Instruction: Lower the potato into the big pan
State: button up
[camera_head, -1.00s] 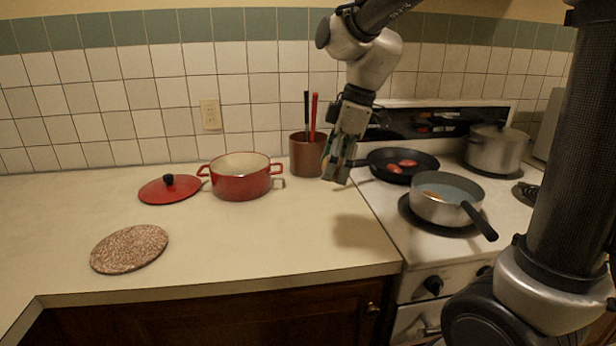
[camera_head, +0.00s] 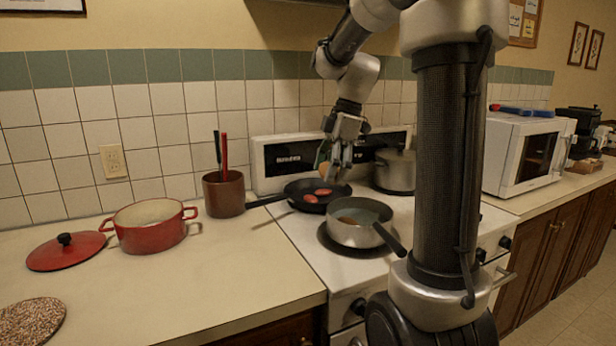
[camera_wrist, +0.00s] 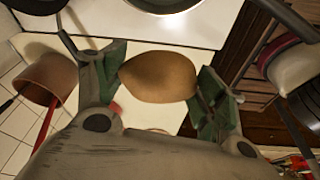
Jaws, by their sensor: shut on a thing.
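My gripper (camera_head: 337,172) is shut on a brown potato (camera_wrist: 158,77), held between the green-grey finger pads in the wrist view. In the head view the potato (camera_head: 322,155) is partly hidden by the fingers. The gripper hangs near the back of the stove, above or just beyond the black frying pan (camera_head: 290,189), which holds two reddish pieces. A grey pan (camera_head: 342,236) with a dark handle sits on the front burner, with something brown inside. I cannot tell from the pictures which of these is called the big pan.
A lidded grey pot (camera_head: 394,172) stands at the back right of the stove. A brown crock (camera_head: 223,196) with a black and a red utensil stands left of the stove. A red pot (camera_head: 150,236) and red lid (camera_head: 66,252) are farther left.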

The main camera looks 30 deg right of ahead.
jog(key=w+d, duration=0.1)
jog(key=d, duration=1.4)
jog(key=shift+w+d+f, duration=0.2)
jog(key=shift+f, duration=0.05)
jog(key=shift+f, duration=5.35)
jog(key=shift+f, duration=0.1)
jog(key=o, duration=1.2)
jog(key=v, duration=1.2)
jog(key=shift+a, duration=0.15)
